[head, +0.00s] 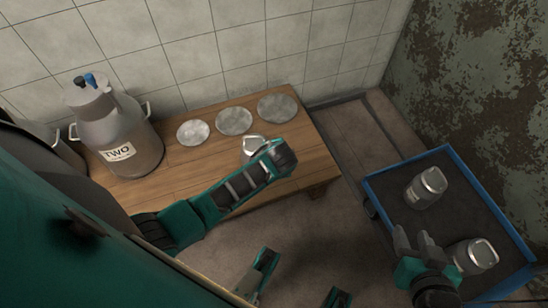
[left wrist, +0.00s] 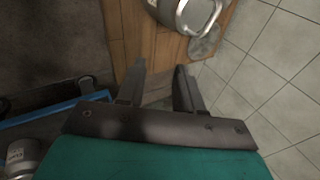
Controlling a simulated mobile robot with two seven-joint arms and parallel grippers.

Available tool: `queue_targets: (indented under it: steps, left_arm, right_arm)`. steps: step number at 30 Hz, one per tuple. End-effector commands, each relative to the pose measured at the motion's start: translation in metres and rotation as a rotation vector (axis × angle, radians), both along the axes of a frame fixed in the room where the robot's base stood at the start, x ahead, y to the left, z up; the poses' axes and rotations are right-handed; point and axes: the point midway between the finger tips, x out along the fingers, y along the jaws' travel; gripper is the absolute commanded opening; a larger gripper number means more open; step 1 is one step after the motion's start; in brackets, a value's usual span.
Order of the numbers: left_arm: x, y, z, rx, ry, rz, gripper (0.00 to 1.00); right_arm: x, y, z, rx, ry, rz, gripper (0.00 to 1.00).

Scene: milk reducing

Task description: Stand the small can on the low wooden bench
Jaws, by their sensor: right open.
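One small metal can (head: 254,146) stands on the low wooden bench (head: 190,180), partly hidden by my left forearm; a can also shows at the top of the left wrist view (left wrist: 186,14). Two more metal cans lie or stand in the blue-rimmed tray: one toward the back (head: 426,188), one nearer (head: 474,255). I cannot tell which can the task means. My right gripper (head: 414,237) is open and empty over the tray's left side, left of the nearer can. My left gripper (left wrist: 158,72) is open and empty, its fingers pointing toward the bench can, apart from it.
A large can marked TWO (head: 118,135) stands on the bench's left end. Three flat round discs (head: 234,121) lie along the bench's back by the tiled wall. The blue-rimmed tray (head: 400,165) stands right of the bench, with floor between them.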

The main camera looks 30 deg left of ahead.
Motion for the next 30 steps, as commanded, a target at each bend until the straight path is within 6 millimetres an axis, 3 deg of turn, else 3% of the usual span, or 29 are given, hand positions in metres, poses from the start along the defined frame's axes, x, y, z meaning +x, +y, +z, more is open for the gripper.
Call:
queue_targets:
  steps: [1, 6, 12, 18, 26, 30]
  left_arm:
    - [-0.02, -0.011, 0.0, -0.111, -0.051, 0.024, 0.35]
    - [-0.065, -0.041, 0.036, -0.488, -0.25, 0.141, 0.35]
    - [-0.097, -0.054, 0.097, -0.793, -0.418, 0.252, 0.35]
    - [-0.106, -0.055, 0.123, -0.897, -0.477, 0.29, 0.35]
    - [-0.105, -0.055, 0.124, -0.898, -0.478, 0.291, 0.35]
    - [-0.107, -0.052, 0.138, -0.889, -0.48, 0.293, 0.35]
  right_arm:
    - [0.0, 0.0, 0.0, 0.001, 0.0, -0.001, 0.43]
    - [0.0, 0.0, 0.0, 0.002, -0.001, 0.0, 0.43]
    - [0.0, 0.0, 0.0, 0.002, -0.001, 0.0, 0.43]
    - [0.0, 0.001, 0.0, 0.002, -0.001, 0.0, 0.43]
    - [0.0, 0.0, 0.001, 0.001, -0.001, 0.001, 0.43]
    - [0.0, -0.001, 0.02, -0.003, -0.004, -0.001, 0.43]
